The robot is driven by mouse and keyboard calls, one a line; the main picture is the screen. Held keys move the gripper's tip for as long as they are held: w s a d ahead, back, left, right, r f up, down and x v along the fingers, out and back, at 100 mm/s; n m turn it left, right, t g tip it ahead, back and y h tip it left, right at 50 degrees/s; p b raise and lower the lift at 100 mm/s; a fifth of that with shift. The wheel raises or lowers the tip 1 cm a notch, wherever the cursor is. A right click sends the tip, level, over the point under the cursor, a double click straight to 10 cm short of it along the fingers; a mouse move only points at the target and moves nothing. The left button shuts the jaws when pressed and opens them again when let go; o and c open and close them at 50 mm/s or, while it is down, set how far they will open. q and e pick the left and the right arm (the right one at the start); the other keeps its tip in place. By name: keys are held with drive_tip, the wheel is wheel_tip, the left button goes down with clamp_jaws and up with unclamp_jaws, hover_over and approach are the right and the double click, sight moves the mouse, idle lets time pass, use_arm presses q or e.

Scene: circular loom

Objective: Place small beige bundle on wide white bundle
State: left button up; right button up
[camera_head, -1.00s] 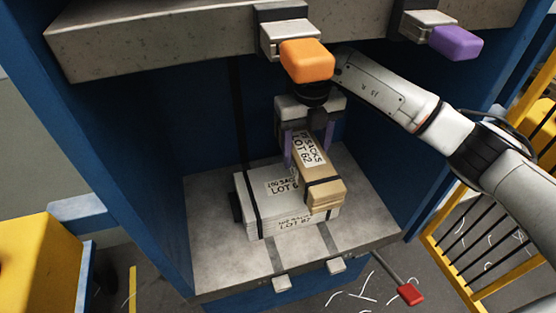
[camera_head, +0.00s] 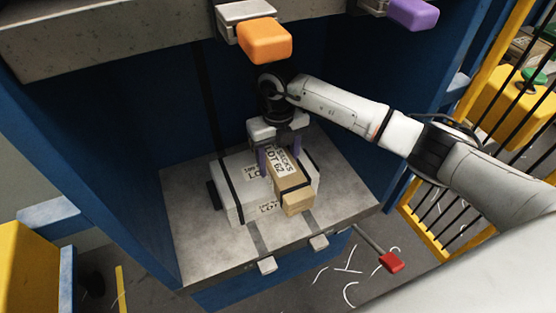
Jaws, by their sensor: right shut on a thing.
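The small beige bundle (camera_head: 293,194) has a dark strap and a white label reading "SACKS LOT 62". It sits over the right part of the wide white bundle (camera_head: 230,202); I cannot tell whether the two touch. The white bundle lies on the grey shelf of the blue bay, strapped in black, its label partly covered. My right gripper (camera_head: 279,160) points down and is shut on the beige bundle, purple fingers on both sides of its rear part. My left gripper is not in view.
The grey shelf (camera_head: 190,245) has bare room in front of and right of the bundles. Blue walls (camera_head: 125,175) flank it. An orange block (camera_head: 265,40) hangs from the grey beam above, near my right wrist. A red-handled lever (camera_head: 391,262) sticks out at front right.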

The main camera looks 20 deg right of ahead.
sight(278, 158)
drive_tip(key=o, duration=1)
drive_tip(key=shift+f, duration=0.15)
drive_tip(key=o, duration=0.5)
drive_tip(key=shift+c, duration=0.2)
drive_tip(key=shift+r, duration=0.2)
wheel_tip(278, 158, up, 12)
